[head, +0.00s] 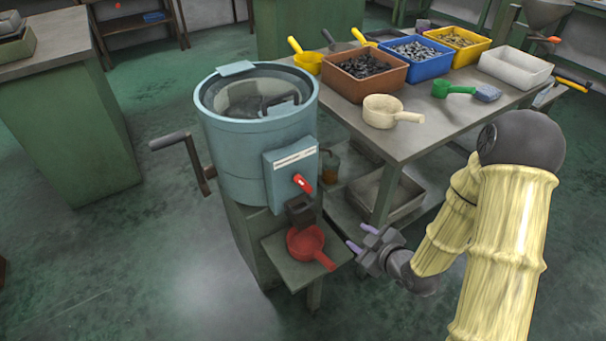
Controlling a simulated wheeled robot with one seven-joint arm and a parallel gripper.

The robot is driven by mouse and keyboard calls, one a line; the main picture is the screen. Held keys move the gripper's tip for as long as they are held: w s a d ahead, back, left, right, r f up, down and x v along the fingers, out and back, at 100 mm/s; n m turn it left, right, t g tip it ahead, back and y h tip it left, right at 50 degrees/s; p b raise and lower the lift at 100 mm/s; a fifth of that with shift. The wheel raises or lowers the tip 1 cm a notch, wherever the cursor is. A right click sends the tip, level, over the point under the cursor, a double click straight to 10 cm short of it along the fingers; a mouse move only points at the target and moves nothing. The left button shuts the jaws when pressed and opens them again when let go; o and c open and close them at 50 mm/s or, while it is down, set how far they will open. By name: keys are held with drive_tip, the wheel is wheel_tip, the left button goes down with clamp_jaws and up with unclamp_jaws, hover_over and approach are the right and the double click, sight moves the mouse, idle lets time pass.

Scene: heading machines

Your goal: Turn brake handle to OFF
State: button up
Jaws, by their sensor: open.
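A blue-grey machine drum (235,150) stands on a green base left of the table. A small box with a white label (294,159) is fixed to its right front. A dark crank handle (170,140) reaches out on the drum's left side. I cannot tell for certain which one is the brake handle; the label is too small to read. My gripper (361,238) is open and empty, with purple fingertips, to the lower right of the red handle and apart from it.
A red scoop (306,243) lies on the machine's low shelf (280,264), under a dark spout (301,211). A table (425,135) at the right holds bins, scoops and a cream pan (385,111). Open floor (120,270) lies to the left.

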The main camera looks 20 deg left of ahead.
drive_tip(key=s+a+r+n+t+y+p, duration=0.1)
drive_tip(key=s+a+r+t+y+p, duration=0.2)
drive_tip(key=a+r+y, duration=0.2)
drive_tip(key=shift+r+y, duration=0.3)
drive_tip(key=shift+r, duration=0.25)
drive_tip(key=shift+w, duration=0.1)
drive_tip(key=b+x, duration=0.5)
drive_tip(key=b, duration=0.4)
drive_tip(key=shift+w+f+b, duration=0.2)
drive_tip(key=shift+b, duration=0.2)
drive_tip(key=shift+a+b, duration=0.2)
drive_tip(key=shift+b, duration=0.65)
